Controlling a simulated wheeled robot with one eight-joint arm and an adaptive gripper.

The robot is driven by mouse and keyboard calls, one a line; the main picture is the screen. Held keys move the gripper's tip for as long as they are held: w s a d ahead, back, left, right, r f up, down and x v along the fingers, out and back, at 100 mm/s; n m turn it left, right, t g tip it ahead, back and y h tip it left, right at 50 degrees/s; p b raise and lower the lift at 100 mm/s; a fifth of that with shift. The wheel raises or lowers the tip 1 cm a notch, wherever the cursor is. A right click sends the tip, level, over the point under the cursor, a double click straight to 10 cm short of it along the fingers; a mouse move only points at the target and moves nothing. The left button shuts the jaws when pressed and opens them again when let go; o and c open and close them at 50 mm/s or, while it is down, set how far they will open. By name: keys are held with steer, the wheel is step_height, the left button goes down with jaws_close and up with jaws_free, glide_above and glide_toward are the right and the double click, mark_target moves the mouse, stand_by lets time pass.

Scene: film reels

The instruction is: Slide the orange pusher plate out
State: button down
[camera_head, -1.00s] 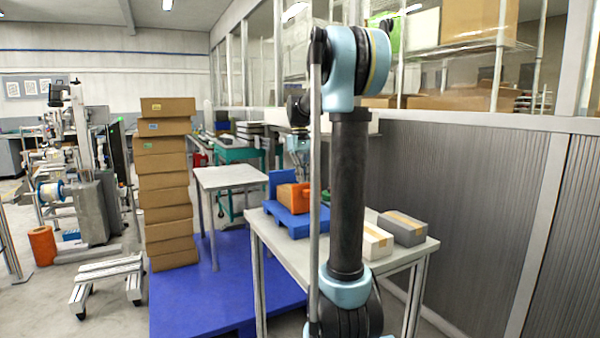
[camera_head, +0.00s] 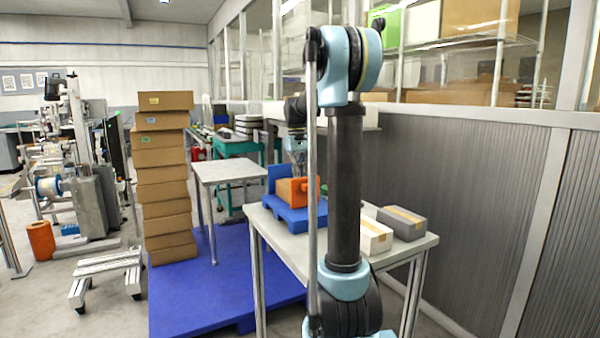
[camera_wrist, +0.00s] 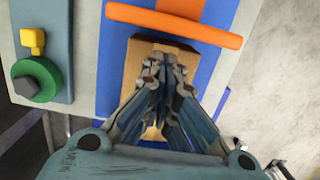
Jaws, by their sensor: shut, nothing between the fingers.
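The orange pusher plate (camera_head: 312,186) stands at the right end of a brown carton (camera_head: 289,191) on a blue tray (camera_head: 296,218), partly behind my arm. In the wrist view, the orange plate (camera_wrist: 175,25) is a long bar crossing the top of the picture, with an orange strip running up from it. My gripper (camera_wrist: 165,62) is shut and empty. It shows over the brown carton (camera_wrist: 131,68), just below the orange bar, with a small visible gap to it. The fingers hide the middle of the carton, and contact with the carton cannot be told.
A green knob (camera_wrist: 45,73) and a yellow piece (camera_wrist: 33,40) sit left of the tray in the wrist view. A white box (camera_head: 376,238) and a grey box (camera_head: 402,222) stand on the table's right side. A stack of cartons (camera_head: 164,180) stands at left.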

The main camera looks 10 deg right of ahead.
mark_target(309, 184)
steer(key=shift+w, duration=0.15)
steer(key=shift+s+d+r, duration=0.15)
steer(key=shift+s+r, duration=0.55)
steer(key=shift+s, duration=0.3)
steer(key=s+d, duration=0.2)
steer(key=s, duration=0.6)
steer(key=shift+s+d, duration=0.35)
steer(key=shift+d, duration=0.05)
stand_by(1.1)
steer(key=shift+w, duration=0.1)
steer(key=shift+w+a, duration=0.25)
steer(key=shift+w, duration=0.4)
steer(key=shift+w+a, duration=0.2)
steer(key=shift+w, duration=0.4)
steer(key=shift+r, duration=0.15)
steer(key=shift+r, duration=2.9)
